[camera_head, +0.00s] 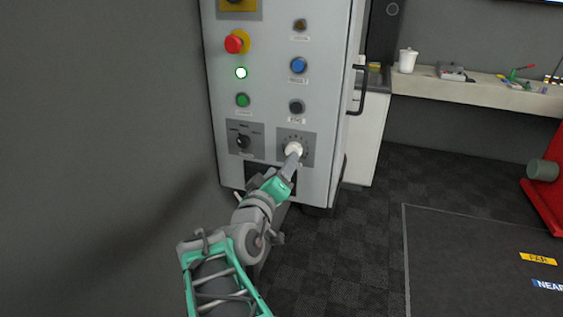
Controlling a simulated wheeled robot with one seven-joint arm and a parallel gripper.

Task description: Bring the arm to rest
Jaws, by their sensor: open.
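My arm (253,215) reaches up and forward from the bottom of the view toward the grey control cabinet (330,100). My gripper (292,157) is at the lower right dial plate on the cabinet's front. The white knob (294,149) on that plate shows right at the fingertips. The gripper is open, but the fingers are small here and I cannot tell whether they touch the knob. Part of the plate is hidden behind the gripper.
The cabinet also bears a red emergency button (234,43), a lit white lamp (241,73), a green button (242,100), a blue button (298,65) and a black selector (242,141). A handle (359,90) sticks out at its right edge. A bench (475,95) stands behind.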

